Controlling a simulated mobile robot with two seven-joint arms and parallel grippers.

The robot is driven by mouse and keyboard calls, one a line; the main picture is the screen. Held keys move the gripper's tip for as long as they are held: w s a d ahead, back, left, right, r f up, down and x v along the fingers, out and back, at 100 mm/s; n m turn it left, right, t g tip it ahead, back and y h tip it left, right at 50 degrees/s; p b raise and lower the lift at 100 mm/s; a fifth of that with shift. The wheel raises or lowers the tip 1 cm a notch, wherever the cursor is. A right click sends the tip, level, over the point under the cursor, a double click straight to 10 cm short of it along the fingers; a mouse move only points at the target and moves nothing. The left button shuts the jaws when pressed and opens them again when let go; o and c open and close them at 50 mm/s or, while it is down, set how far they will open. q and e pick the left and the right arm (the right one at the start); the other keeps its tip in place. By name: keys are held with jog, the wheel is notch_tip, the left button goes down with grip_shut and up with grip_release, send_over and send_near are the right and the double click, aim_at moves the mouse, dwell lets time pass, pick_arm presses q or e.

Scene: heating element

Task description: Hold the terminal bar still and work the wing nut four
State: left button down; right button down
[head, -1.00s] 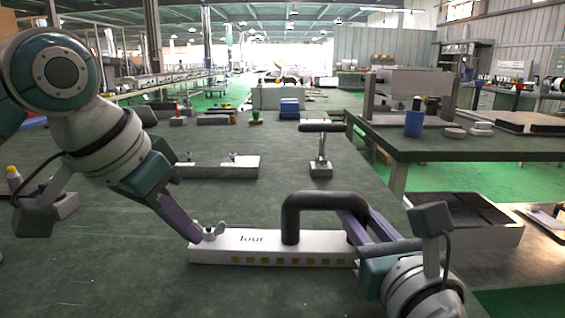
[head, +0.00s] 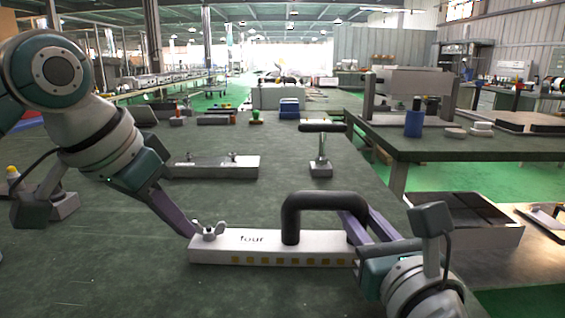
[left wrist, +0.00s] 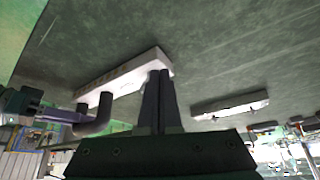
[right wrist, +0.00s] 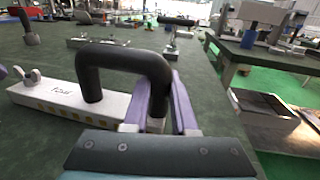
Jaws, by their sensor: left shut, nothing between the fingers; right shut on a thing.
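The white terminal bar (head: 270,247) lies on the dark green table, with the word "four" on top and several yellow squares along its front. My right gripper (head: 352,238) is shut on the bar's black handle (head: 290,215); this also shows in the right wrist view (right wrist: 160,110). The wing nut (head: 210,231) sits upright on the bar's left end. My left gripper (head: 192,233) is shut and empty, its tips beside the wing nut on its left. In the left wrist view the closed fingers (left wrist: 158,85) hide the wing nut.
Behind lies another bar with wing nuts (head: 215,167), and a black T-handled tool on a block (head: 321,165). A shelf table (head: 440,145) and an open grey box (head: 468,225) stand at the right. Table left of the bar is mostly clear.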

pick_arm(q)
jog(key=shift+a, duration=0.1)
jog(key=shift+s+a, duration=0.2)
jog(key=shift+s, duration=0.05)
notch_tip(320, 180, up, 6)
dwell(0.4)
jog(key=shift+s+d+f, duration=0.3)
jog(key=shift+d+f, duration=0.15)
jog(key=shift+f, duration=0.55)
jog(key=shift+s+d+f, duration=0.35)
jog(key=shift+d+f, duration=0.05)
jog(key=shift+f, duration=0.65)
jog(key=shift+s+d+f, duration=0.3)
jog(key=shift+d+f, duration=0.15)
jog(key=shift+f, duration=0.55)
jog(key=shift+w, duration=0.6)
